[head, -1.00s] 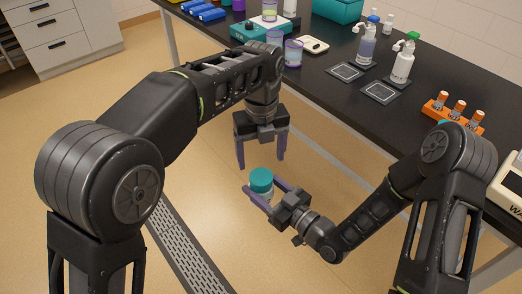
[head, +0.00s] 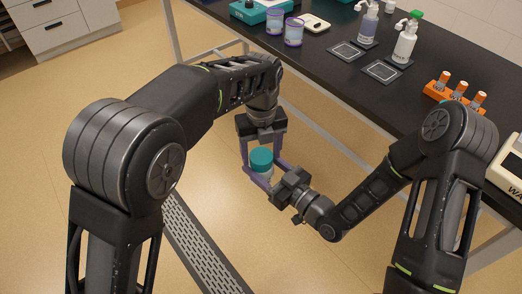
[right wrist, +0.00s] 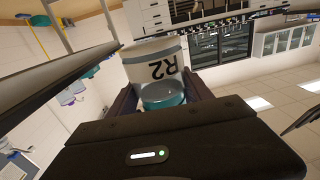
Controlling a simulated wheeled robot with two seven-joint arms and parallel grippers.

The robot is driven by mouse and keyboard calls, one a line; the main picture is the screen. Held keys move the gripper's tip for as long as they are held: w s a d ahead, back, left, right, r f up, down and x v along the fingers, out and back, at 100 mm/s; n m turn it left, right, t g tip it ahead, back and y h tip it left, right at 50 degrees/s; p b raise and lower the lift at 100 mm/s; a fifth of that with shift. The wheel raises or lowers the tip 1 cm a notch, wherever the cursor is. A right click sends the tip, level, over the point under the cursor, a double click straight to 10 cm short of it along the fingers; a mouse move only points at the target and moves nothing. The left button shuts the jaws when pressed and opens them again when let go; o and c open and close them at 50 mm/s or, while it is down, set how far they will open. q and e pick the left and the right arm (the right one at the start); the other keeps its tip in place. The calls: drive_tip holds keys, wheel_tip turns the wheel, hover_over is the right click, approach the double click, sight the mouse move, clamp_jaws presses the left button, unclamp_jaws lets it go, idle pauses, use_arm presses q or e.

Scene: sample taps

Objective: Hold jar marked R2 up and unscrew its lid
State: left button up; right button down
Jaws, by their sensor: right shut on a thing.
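The jar marked R2 (right wrist: 158,72) is white with a teal lid (head: 261,158). It is held up in the air in front of the bench, and its label reads upside down in the right wrist view. My right gripper (head: 258,178) is shut on the jar's body below the lid. My left gripper (head: 261,160) points down from above, its purple fingers open. In the head view they stand on either side of the lid with gaps visible; I cannot tell whether they are level with it in depth.
The black bench (head: 330,75) lies behind the jar. On it are two purple-rimmed cups (head: 293,32), two pump bottles (head: 405,40), dark square pads (head: 382,71) and an orange rack (head: 455,93) with orange-capped vials. Open floor lies below the grippers.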

use_arm(q)
drive_tip(key=c, duration=1.2)
drive_tip(key=n, duration=1.3)
drive_tip(key=shift+r+n, duration=0.1)
drive_tip(key=shift+n, duration=0.2)
drive_tip(key=n, duration=0.7)
drive_tip(key=shift+n, duration=0.3)
drive_tip(key=n, duration=0.7)
drive_tip(key=shift+n, duration=0.3)
drive_tip(key=n, duration=1.8)
drive_tip(key=shift+n, duration=0.3)
drive_tip(key=n, duration=0.6)
drive_tip(key=shift+r+n, duration=0.1)
drive_tip(key=shift+n, duration=0.2)
drive_tip(key=shift+r, duration=0.15)
